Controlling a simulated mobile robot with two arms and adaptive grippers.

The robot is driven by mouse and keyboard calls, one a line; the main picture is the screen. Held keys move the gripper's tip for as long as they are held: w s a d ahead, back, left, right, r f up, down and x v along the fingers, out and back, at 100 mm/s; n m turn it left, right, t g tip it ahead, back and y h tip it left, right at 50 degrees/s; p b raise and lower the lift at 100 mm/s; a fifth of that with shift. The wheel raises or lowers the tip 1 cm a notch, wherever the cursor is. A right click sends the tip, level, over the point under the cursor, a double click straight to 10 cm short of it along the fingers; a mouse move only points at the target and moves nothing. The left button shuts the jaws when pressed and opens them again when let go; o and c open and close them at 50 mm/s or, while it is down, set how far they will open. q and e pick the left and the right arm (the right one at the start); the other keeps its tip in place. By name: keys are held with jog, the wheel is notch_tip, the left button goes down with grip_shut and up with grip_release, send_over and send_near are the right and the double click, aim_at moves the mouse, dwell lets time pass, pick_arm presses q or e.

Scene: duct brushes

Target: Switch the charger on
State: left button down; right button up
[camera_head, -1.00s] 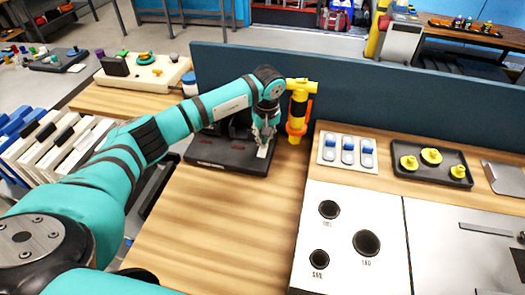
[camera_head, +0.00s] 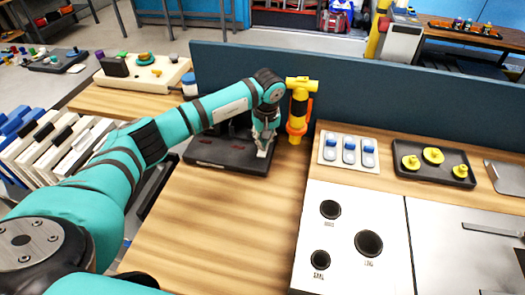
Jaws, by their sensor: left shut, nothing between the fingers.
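The charger (camera_head: 215,158) is a black, flat-based unit on the wooden bench against the blue partition, with faint reddish markings on its front part. My left gripper (camera_head: 262,154) is shut and empty, pointing down at the right part of the charger. Its fingertips are at or just above a small pale piece there; I cannot tell whether they touch it. My left forearm and wrist hide the back of the charger. My right gripper is not in view.
A yellow tool in an orange holder (camera_head: 298,110) stands close right of my left gripper. Further right are a plate with blue switches (camera_head: 329,153), a black tray with yellow knobs (camera_head: 432,178) and a white panel (camera_head: 338,270). Bare wood (camera_head: 215,220) lies in front.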

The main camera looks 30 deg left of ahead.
pick_arm(q)
jog(key=shift+s+f, duration=0.1)
jog(key=shift+f, duration=0.1)
jog(key=shift+r, duration=0.1)
jog(key=shift+r+p, duration=0.55)
jog(key=shift+r, duration=0.35)
jog(key=shift+r+p, duration=1.3)
jog(key=shift+r, duration=1.25)
jog(key=shift+f, duration=0.1)
